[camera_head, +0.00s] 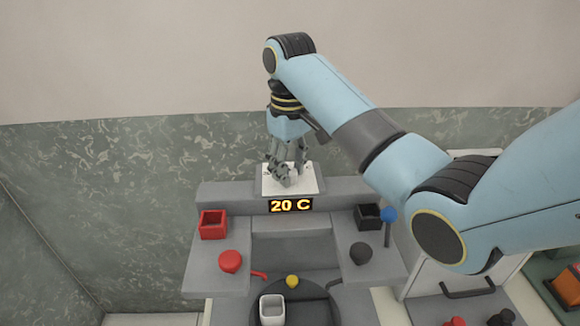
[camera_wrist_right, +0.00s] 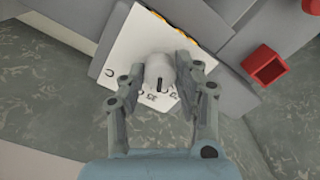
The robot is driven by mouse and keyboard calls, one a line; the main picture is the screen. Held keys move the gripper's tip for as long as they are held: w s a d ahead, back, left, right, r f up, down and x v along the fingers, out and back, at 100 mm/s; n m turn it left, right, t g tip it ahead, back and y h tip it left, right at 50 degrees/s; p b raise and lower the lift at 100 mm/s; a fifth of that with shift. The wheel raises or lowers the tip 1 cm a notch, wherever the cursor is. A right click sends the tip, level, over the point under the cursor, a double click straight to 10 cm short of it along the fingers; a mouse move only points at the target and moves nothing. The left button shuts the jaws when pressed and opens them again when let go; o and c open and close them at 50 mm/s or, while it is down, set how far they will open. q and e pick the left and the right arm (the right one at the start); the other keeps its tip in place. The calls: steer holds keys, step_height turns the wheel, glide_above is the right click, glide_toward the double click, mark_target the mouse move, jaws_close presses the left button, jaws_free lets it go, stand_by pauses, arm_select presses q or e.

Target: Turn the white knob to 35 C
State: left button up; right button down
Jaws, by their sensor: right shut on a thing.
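The white knob (camera_wrist_right: 160,70) sits on a white dial plate (camera_wrist_right: 128,52) with dark markings, and a dark pointer line shows on it. In the head view the dial plate (camera_head: 307,184) stands at the back of the grey console, and the knob is mostly hidden by my right gripper. The display (camera_head: 291,205) below it reads 20 C. My right gripper (camera_head: 287,178) points down at the dial and is shut on the knob; in the right wrist view its fingers (camera_wrist_right: 161,80) are on both sides of it. My left gripper is not in view.
The grey console (camera_head: 215,265) carries a red box (camera_head: 213,224), a black box (camera_head: 367,216), a red knob (camera_head: 230,261), a dark knob (camera_head: 361,253), a blue-topped lever (camera_head: 389,215) and a yellow button (camera_head: 292,281). A white cup (camera_head: 272,310) stands at the front.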

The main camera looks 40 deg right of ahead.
steer(key=shift+m, duration=1.2)
steer(key=c, duration=0.9)
jaws_free()
steer(key=shift+w, duration=0.1)
steer(key=shift+c, duration=0.2)
